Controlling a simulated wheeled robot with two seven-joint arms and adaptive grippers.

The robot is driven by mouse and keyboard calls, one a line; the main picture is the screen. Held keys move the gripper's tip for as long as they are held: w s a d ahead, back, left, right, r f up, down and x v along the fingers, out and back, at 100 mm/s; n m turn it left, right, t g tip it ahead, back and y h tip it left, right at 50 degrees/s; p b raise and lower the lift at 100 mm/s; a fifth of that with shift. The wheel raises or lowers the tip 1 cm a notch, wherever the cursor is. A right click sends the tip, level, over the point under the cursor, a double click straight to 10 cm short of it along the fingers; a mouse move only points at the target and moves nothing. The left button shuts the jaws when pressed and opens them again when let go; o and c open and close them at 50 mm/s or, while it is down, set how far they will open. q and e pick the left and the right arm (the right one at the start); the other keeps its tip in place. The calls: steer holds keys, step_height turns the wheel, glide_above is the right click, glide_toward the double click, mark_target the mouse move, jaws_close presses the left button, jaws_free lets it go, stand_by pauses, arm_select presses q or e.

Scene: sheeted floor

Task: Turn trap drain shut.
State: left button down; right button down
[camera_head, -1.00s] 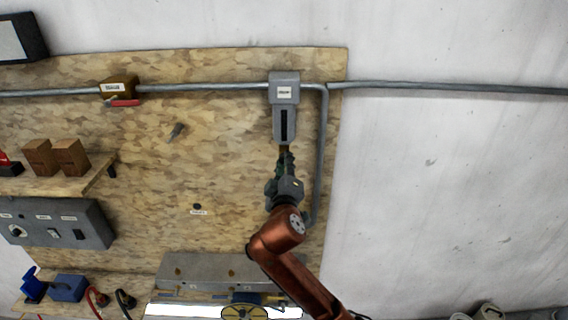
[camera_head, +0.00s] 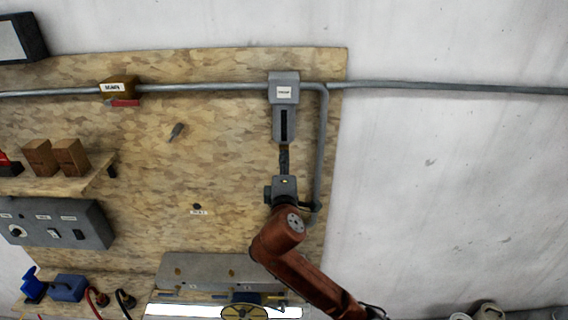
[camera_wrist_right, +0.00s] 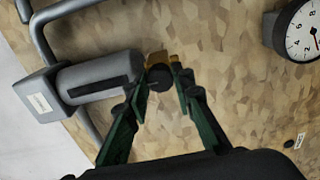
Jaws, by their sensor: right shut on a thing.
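The trap (camera_head: 287,92) is a grey body with a white label on the pipe near the board's right edge. Its grey bowl with a dark slot hangs below; the bowl also shows in the right wrist view (camera_wrist_right: 98,72). The drain (camera_wrist_right: 160,78), a small dark knob with brass-coloured parts beside it, is at the bowl's end. My right gripper (camera_head: 284,150) is directly below the bowl, its fingers (camera_wrist_right: 164,72) shut on the drain from both sides. In the head view the fingers hide the drain. My left gripper is out of view.
A grey pipe (camera_head: 322,150) runs down close to the right of my gripper. A brass-coloured valve with a red handle (camera_head: 124,103) sits on the pipe at left. A gauge (camera_wrist_right: 303,32) shows in the wrist view. The board between is mostly bare.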

stand_by(0.4)
steer(key=c, duration=1.7)
jaws_free()
steer(key=shift+o, duration=0.2)
steer(key=s, duration=1.2)
steer(key=shift+f, duration=0.1)
